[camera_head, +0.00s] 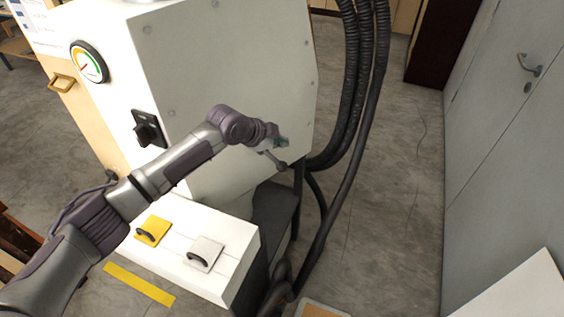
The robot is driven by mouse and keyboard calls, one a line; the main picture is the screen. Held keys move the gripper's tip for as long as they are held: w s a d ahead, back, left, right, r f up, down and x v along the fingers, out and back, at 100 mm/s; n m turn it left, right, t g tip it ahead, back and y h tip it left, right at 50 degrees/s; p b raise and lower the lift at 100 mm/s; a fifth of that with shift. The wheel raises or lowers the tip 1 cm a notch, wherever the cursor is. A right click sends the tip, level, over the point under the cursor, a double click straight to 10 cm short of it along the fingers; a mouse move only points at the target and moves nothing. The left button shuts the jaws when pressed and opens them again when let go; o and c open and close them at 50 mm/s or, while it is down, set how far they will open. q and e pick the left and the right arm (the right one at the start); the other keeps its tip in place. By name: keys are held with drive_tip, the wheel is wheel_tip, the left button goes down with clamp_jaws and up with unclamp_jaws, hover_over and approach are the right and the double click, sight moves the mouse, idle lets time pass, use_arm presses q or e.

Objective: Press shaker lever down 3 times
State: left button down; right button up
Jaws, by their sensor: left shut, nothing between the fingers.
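A shaker lever (282,164), a short metal rod with a round knob, shows near the lower right edge of the white machine (240,65). My left arm comes in from the left across the machine's front. My left gripper (282,143) is shut and empty, just above the lever's knob. I cannot tell whether it touches the lever. The lever's other end is hidden behind my gripper. My right gripper is out of view.
A round gauge (89,62) and a black rotary switch (148,129) sit on the machine. Black hoses (362,80) run down its right side.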

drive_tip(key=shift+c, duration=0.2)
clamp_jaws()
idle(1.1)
